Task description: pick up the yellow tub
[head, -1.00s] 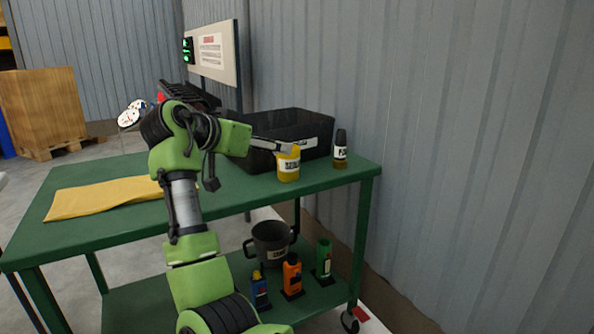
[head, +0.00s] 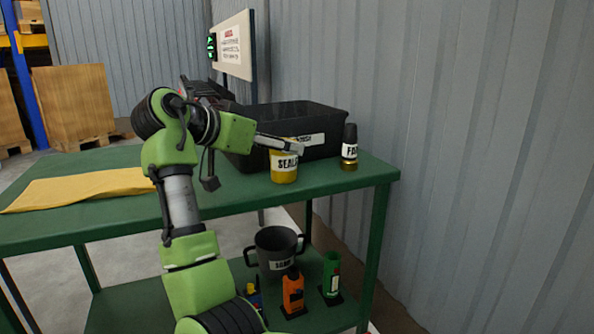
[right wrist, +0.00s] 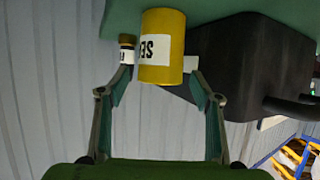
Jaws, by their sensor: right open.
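The yellow tub (head: 284,174), with a white label, stands upright on the green cart's top near its right front edge. My right gripper (head: 292,146) is at the tub's upper part in the head view, one grey finger crossing in front of it. In the right wrist view, which is upside down, the tub (right wrist: 162,30) lies ahead between the two spread fingers of the open gripper (right wrist: 161,82). Gaps show beside the tub, and I cannot tell how deep it sits between the fingers. My left gripper is not in view.
A black bin (head: 318,117) stands just behind the tub. A dark bottle with a yellowish base (head: 349,152) stands to its right. A yellow cloth (head: 80,187) lies on the cart top (head: 240,196) at left. A corrugated wall (head: 480,150) is close on the right.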

